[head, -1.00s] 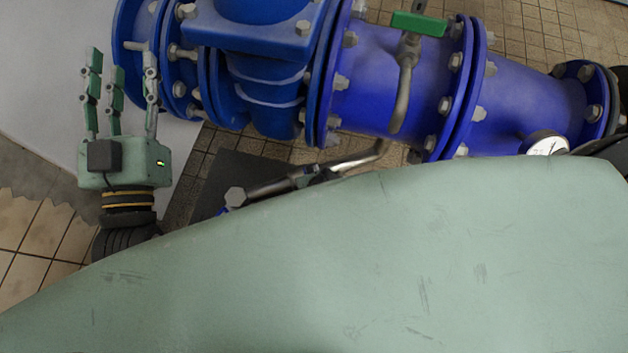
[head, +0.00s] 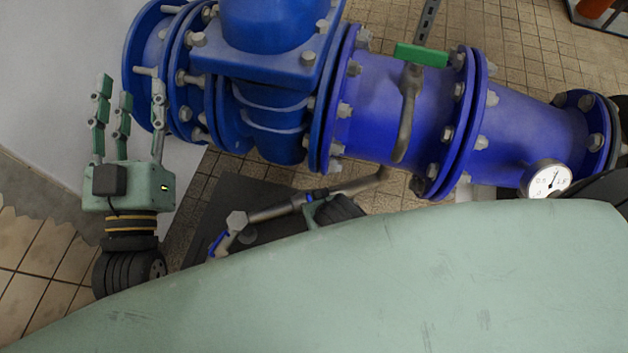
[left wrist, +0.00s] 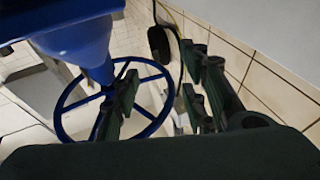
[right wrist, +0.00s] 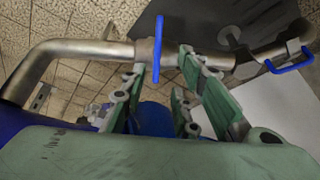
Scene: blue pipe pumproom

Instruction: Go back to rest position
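My left gripper (head: 130,97) stands upright at the left of the head view, fingers spread and nothing between them. In the left wrist view its fingers (left wrist: 165,90) are apart, with a blue handwheel (left wrist: 62,115) beyond them. My right gripper shows in the right wrist view (right wrist: 165,85), with its fingers apart and no object held. A metal pipe (right wrist: 85,50) with a blue lever (right wrist: 158,48) lies just beyond the fingertips; I cannot tell whether they touch. In the head view my green body hides most of the right arm.
Large blue flanged pipework (head: 390,110) crosses the head view, with a green-handled valve (head: 420,55) and a pressure gauge (head: 548,180). A thin metal pipe (head: 275,212) runs below it over a dark plate (head: 240,190). Bare tiled floor (head: 40,260) shows at the lower left.

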